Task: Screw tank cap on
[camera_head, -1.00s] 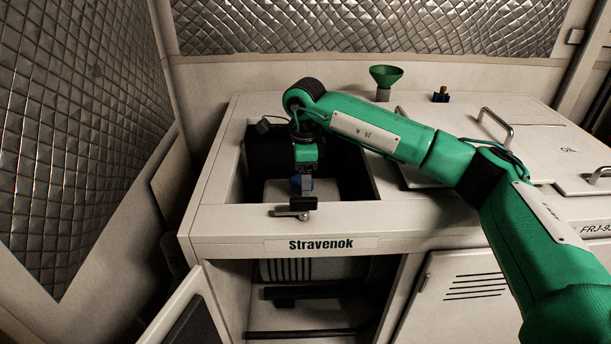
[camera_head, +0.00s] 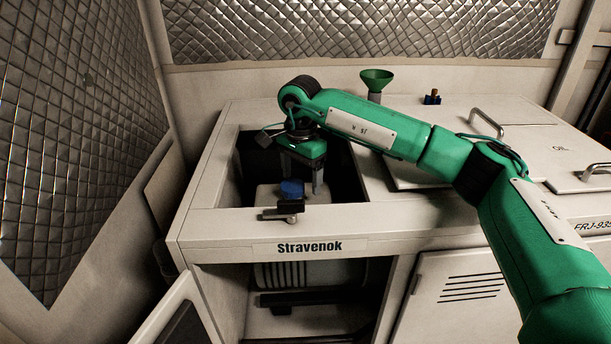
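The blue tank cap (camera_head: 292,188) sits on top of the pale tank (camera_head: 264,194) inside the open compartment on the left of the chiller frame. It looks upright; its thread is hidden, so I cannot tell how tight it is. My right gripper (camera_head: 302,174) points down into the opening, just above and behind the cap. Its two fingers are spread apart with nothing between them that I can see. My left gripper is out of view.
The compartment rim (camera_head: 222,221) surrounds the opening, with a dark latch (camera_head: 284,210) on its front edge. A green funnel (camera_head: 376,79) stands at the back. Closed lids with handles (camera_head: 486,121) lie to the right. The lower front door (camera_head: 172,309) hangs open.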

